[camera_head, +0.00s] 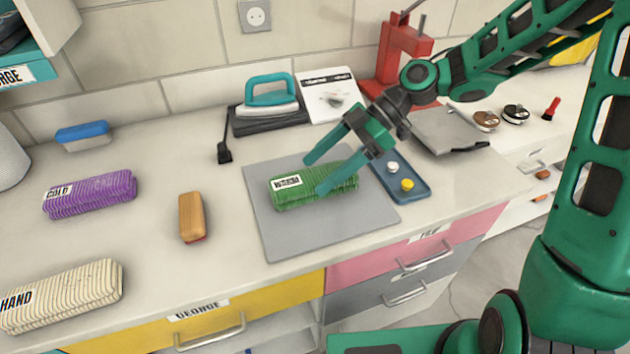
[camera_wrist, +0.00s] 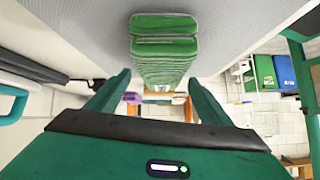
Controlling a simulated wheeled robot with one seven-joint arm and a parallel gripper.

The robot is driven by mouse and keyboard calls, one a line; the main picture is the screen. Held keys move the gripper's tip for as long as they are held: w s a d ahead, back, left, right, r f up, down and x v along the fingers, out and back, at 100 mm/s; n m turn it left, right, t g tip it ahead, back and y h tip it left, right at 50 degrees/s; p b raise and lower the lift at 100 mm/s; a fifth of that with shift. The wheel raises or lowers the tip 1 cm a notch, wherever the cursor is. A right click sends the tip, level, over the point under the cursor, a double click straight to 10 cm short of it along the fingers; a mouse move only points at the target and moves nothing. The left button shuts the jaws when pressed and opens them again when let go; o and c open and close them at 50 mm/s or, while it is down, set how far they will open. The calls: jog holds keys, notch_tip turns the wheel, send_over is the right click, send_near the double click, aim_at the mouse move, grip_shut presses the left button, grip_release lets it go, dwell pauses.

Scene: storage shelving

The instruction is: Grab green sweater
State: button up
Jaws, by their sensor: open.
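The green sweater (camera_head: 300,192) is a folded, ribbed bundle with a white label, lying on a grey mat (camera_head: 280,238) on the counter. My gripper (camera_head: 322,174) is open above and around the sweater's right part in the head view, with one finger behind it and one crossing in front. In the wrist view the sweater (camera_wrist: 165,48) lies ahead of and between the open fingers of my gripper (camera_wrist: 160,85). I cannot tell whether the fingers touch it.
A blue tray (camera_head: 416,195) with small round items sits right of the mat. A teal iron (camera_head: 270,103) stands behind. A purple folded bundle (camera_head: 90,195), a cream bundle (camera_head: 62,297) and a wooden brush (camera_head: 192,216) lie to the left. The counter's front edge is close to the mat.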

aim_at(272, 196)
jog(key=y, duration=0.1)
jog(key=d+n+y, duration=0.1)
jog(key=d+r+g, duration=0.1)
jog(key=shift+w+n+y, duration=0.25)
jog(key=shift+n+y, duration=0.05)
jog(key=shift+y, duration=0.1)
jog(key=shift+x, duration=5.25)
jog(key=shift+r, duration=0.1)
jog(key=c, duration=1.3)
